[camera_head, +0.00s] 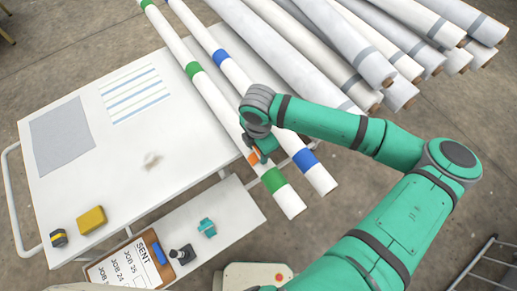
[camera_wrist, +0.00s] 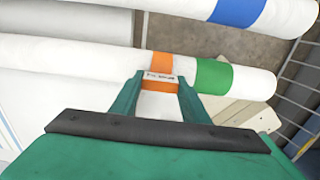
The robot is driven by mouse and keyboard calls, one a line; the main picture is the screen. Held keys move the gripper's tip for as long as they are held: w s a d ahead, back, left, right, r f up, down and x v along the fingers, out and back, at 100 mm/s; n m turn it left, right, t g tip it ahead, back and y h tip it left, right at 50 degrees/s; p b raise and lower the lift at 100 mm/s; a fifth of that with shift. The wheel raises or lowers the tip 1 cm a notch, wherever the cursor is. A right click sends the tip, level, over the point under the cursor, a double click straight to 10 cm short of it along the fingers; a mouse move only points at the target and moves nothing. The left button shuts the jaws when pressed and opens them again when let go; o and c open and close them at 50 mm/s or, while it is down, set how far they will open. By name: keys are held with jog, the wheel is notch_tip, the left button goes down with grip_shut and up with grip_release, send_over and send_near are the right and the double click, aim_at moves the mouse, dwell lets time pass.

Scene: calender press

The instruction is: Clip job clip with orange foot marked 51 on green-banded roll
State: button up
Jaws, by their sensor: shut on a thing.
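The green-banded roll (camera_head: 230,118) is a long white tube with green bands, lying across the table's right side. The job clip (camera_head: 253,158) shows orange there, beside my gripper (camera_head: 262,150). In the wrist view, my gripper (camera_wrist: 160,92) is shut on the clip (camera_wrist: 160,86), whose small white label is too small to read. Its orange part lies against the green-banded roll (camera_wrist: 80,55), left of the green band (camera_wrist: 222,74). I cannot tell whether it is fully seated around the roll. The blue-banded roll (camera_head: 262,99) lies alongside, to the right.
Several white rolls (camera_head: 335,45) are stacked at the upper right. The white table (camera_head: 130,185) holds a yellow block (camera_head: 91,220) and a tape measure (camera_head: 58,238). A lower shelf (camera_head: 235,207) carries a teal piece (camera_head: 207,227), a black knobbed object (camera_head: 182,254) and a clipboard (camera_head: 120,265).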

jog(key=shift+f, duration=0.1)
jog(key=o, duration=1.6)
jog(key=shift+r, duration=3.55)
